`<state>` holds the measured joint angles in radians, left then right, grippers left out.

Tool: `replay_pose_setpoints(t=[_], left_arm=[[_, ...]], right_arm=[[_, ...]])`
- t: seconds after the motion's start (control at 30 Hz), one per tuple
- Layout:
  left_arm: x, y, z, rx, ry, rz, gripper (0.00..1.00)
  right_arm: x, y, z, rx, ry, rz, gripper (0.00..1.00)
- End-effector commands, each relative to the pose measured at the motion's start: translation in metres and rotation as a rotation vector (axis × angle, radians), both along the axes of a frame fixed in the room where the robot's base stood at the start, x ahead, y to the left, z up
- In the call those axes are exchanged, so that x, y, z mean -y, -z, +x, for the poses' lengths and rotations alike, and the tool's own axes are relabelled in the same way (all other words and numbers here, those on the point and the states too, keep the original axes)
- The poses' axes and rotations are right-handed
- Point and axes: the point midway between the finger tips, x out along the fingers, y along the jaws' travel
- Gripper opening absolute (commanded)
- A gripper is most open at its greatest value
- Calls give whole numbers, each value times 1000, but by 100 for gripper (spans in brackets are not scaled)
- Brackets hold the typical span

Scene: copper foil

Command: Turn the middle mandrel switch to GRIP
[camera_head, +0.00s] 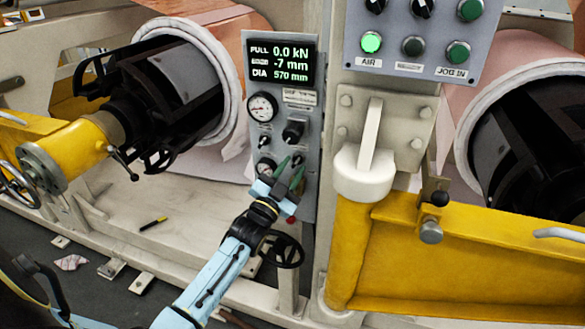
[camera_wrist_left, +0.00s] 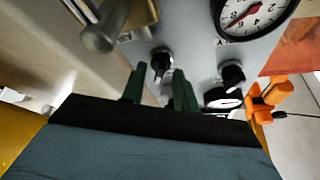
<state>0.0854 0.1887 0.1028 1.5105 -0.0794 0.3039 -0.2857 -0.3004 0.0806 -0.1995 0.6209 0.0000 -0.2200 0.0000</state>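A grey control panel (camera_head: 256,105) carries a lit display, gauges, a large black knob (camera_head: 293,131) and small black switches (camera_head: 297,160). I cannot read the switch labels, so I cannot tell which is the middle mandrel switch or its setting. My left gripper (camera_head: 288,172), with green fingers, is at the panel's lower part, partly hiding it. In the left wrist view the fingers (camera_wrist_left: 157,90) stand apart, with a small black switch (camera_wrist_left: 161,60) just beyond and between them. Contact is not clear. Another black knob (camera_wrist_left: 232,72) is to the right. My right gripper is not in view.
The lower gauge (camera_head: 266,168) sits close beside my left gripper. A black handwheel (camera_head: 281,250) is below it. A yellow arm structure (camera_head: 440,265) stands to the right. An upper panel (camera_head: 400,45) holds switches and green buttons. A marker (camera_head: 153,223) lies on the pale base.

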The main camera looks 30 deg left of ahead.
Motion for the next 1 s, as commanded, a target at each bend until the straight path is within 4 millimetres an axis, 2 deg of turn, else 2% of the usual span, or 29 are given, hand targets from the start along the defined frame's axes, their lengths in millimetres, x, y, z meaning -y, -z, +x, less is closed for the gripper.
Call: replay_pose_setpoints(t=[0.13, 0.4, 0.63, 1.0], left_arm=[[0, -3, 8, 0, 0, 0, 30], [0, -3, 9, -1, -1, 0, 30], [0, -3, 9, -1, -1, 0, 2], [1, -2, 9, 14, 0, -69, 2]], right_arm=[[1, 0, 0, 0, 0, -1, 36], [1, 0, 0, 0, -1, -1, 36], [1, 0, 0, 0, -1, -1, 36], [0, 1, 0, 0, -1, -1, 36]])
